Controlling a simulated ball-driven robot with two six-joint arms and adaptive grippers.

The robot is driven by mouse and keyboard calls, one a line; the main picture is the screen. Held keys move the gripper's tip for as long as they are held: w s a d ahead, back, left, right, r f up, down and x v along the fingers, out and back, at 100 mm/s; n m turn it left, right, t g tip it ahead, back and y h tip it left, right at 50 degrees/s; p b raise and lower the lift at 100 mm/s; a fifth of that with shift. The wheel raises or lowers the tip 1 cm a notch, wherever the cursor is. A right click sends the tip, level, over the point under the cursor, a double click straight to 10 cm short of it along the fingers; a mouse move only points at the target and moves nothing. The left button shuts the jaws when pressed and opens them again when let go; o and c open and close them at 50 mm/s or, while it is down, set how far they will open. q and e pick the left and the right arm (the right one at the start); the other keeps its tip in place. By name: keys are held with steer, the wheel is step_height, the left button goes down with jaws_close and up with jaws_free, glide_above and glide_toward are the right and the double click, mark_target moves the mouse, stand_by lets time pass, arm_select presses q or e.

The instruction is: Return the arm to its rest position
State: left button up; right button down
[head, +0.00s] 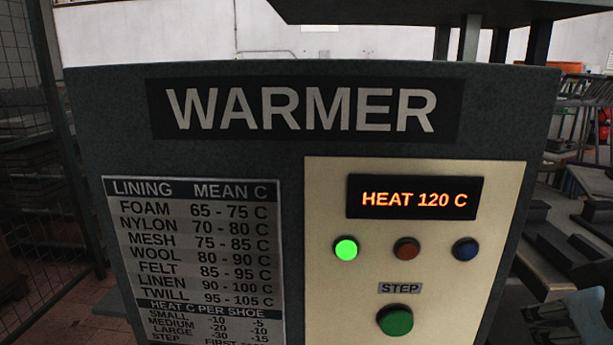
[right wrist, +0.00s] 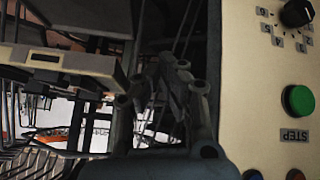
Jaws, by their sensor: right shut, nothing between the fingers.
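My right gripper (head: 552,318) is at the lower right corner of the head view, beside the right edge of the warmer (head: 300,72). In the right wrist view its fingers (right wrist: 170,70) are together and empty, left of the cream control panel (right wrist: 240,90) and apart from the green STEP button (right wrist: 298,101). The STEP button also shows in the head view (head: 395,320). My left gripper is in neither view.
The warmer's display (head: 415,198) reads HEAT 120 C. The green lamp (head: 346,248) is lit; the orange and blue ones look dark. A lining chart (head: 195,255) is on the left. A black dial (right wrist: 297,12) shows in the wrist view. Racks stand at the right.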

steer(key=s+a+f+g, duration=0.2)
steer(key=s+f, duration=0.2)
steer(key=s, duration=0.4)
steer(key=s+a+f+g, duration=0.1)
steer(key=s+f+g, duration=0.2)
steer(key=s+f, duration=0.35)
step_height(320, 180, down, 33)
steer(key=s+d+b, duration=0.2)
steer(key=s+b, duration=0.1)
steer(key=b, duration=0.6)
steer(key=s+d+f+g+b, duration=0.1)
steer(key=s+f+b, duration=0.5)
steer(key=s+f, duration=1.2)
step_height(320, 180, down, 4)
steer(key=shift+s+f+m+g, duration=0.1)
steer(key=shift+s+m+g, duration=0.05)
steer(key=shift+m+g, duration=0.3)
steer(key=shift+s+d, duration=0.1)
